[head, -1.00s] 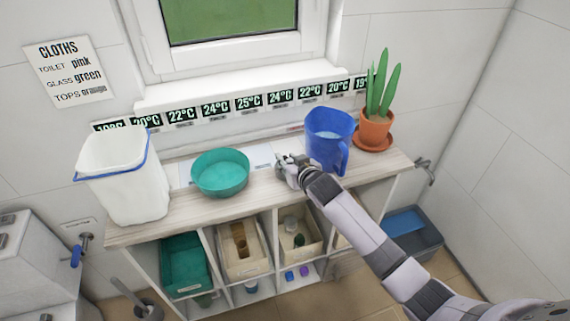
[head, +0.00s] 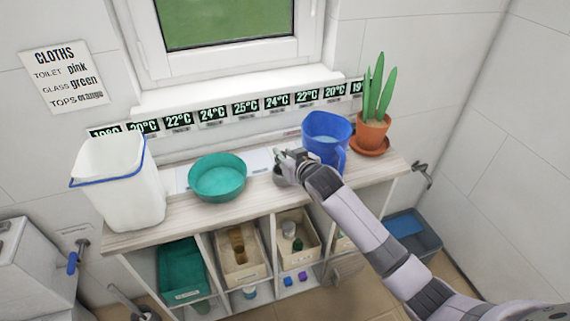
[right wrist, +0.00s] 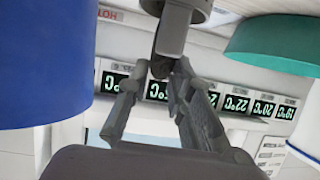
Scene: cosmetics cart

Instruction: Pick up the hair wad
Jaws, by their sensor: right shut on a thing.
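My right gripper (head: 283,158) is over the shelf top, between the green bowl and the blue jug. In the right wrist view its two fingers (right wrist: 158,72) come close together on a small dark lump, which looks like the hair wad (right wrist: 160,68). A grey rounded fitting (right wrist: 178,28) is right by the fingertips; it also shows partly under the gripper in the head view (head: 281,179). I cannot tell whether the wad is clear of the fitting. The wad is too small to make out in the head view. My left gripper is not in view.
The blue jug (head: 326,135) stands close right of my gripper, and a potted plant (head: 373,131) beyond it. The green bowl (head: 218,180) and a white bucket (head: 122,184) stand to the left. A window sill (head: 235,90) and a temperature strip (head: 245,106) are behind.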

